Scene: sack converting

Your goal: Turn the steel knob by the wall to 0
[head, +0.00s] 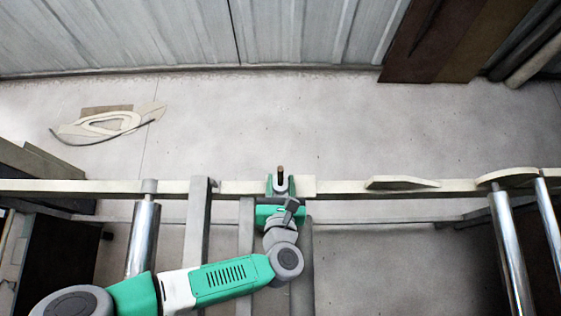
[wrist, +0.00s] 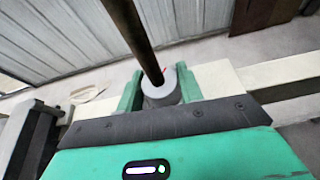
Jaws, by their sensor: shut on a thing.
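The steel knob (wrist: 160,95) is a small grey round piece with a thin red mark, seen between the two green fingers of my gripper (wrist: 159,87) in the wrist view. My gripper is shut on it, one finger on each side. In the head view the grey knob (head: 281,188) shows at the pale rail, between the fingers of my gripper (head: 281,181). A dark brown rod (wrist: 131,30) runs up from beside the knob and hides part of it in the wrist view. No scale or 0 mark can be read in either view.
A pale rail (head: 345,187) crosses the head view, with steel rollers (head: 143,238) in front of it. A flat pale piece (head: 402,183) lies on the rail to the right. Scraps (head: 105,123) lie on the open floor beyond, before the corrugated wall (head: 150,35).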

